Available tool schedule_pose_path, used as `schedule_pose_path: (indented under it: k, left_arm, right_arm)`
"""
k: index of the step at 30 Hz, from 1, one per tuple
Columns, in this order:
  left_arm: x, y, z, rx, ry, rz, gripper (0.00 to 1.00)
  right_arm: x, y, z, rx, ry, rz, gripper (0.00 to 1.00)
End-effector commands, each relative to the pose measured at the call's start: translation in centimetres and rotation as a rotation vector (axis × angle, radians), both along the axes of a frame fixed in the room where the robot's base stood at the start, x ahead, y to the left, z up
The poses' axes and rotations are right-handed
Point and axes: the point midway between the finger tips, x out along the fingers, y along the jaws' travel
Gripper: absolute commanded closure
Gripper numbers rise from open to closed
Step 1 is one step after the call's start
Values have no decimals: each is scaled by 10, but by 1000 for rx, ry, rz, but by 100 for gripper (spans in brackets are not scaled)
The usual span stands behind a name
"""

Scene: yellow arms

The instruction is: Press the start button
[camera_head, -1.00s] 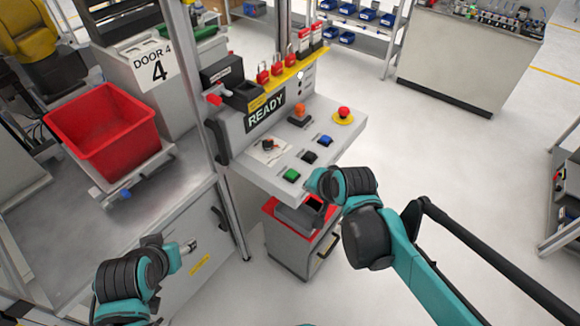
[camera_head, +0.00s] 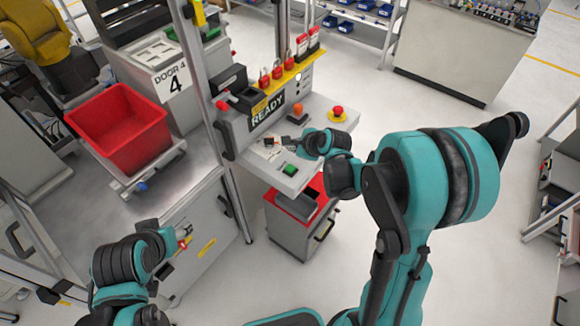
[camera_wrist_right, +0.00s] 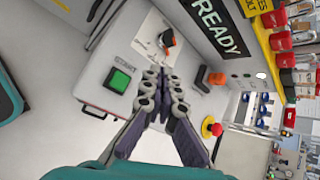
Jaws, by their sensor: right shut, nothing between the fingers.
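The green start button (camera_head: 290,170) sits near the front edge of the grey control panel (camera_head: 258,165). In the right wrist view the green button (camera_wrist_right: 119,80) is square, with START printed beside it. My right gripper (camera_head: 286,142) is shut and empty over the panel. In the wrist view its closed fingertips (camera_wrist_right: 155,72) appear just right of the green button, apart from it in the picture; their height above the panel is unclear. My left gripper (camera_head: 186,236) is at the lower left, away from the panel; its fingers are too small to read.
A READY sign (camera_head: 266,112) stands behind the panel. A red emergency stop (camera_head: 338,112) on yellow and an orange button (camera_head: 298,109) are farther back. My right arm hides other panel buttons. A red bin (camera_head: 120,130) is at left; a red-topped cart (camera_head: 298,205) is below.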

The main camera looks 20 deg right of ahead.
Motion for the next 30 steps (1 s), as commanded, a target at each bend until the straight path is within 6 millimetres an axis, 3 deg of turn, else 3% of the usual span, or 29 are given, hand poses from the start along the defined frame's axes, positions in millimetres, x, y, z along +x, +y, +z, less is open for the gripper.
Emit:
schedule_pose_path:
  k: [13,30]
  left_arm:
    - [0,0,-10,0,0,0,45]
    - [0,0,-68,0,0,0,45]
  right_arm:
    - [0,0,-13,-3,0,2,100]
    - [0,0,-85,-3,0,2,100]
